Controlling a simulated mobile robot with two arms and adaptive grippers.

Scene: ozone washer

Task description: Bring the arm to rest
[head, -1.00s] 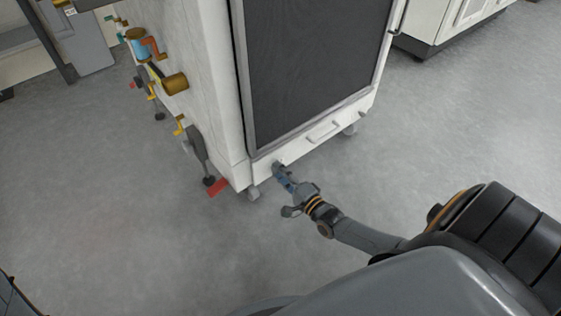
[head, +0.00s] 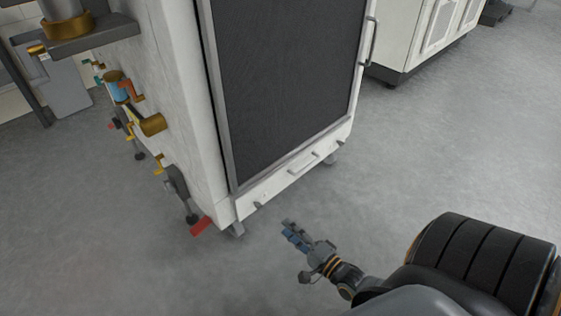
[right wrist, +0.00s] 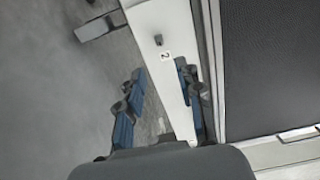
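My right gripper (head: 294,234) is in front of the white washer cabinet (head: 265,200), apart from its lower front edge, over the grey floor. In the right wrist view its two blue fingers stand apart, with the gripper (right wrist: 160,75) open and nothing held between them. Behind the fingers, the white lower panel (right wrist: 160,25) shows a small dark knob (right wrist: 158,40) and a label reading 2. My left gripper is out of view.
The cabinet has a dark front panel (head: 285,90), a lower handle (head: 302,163) and coloured valves (head: 152,125) on its left side. A red pedal (head: 201,226) sits low at its corner. Open floor lies to the right, before another white cabinet (head: 405,40).

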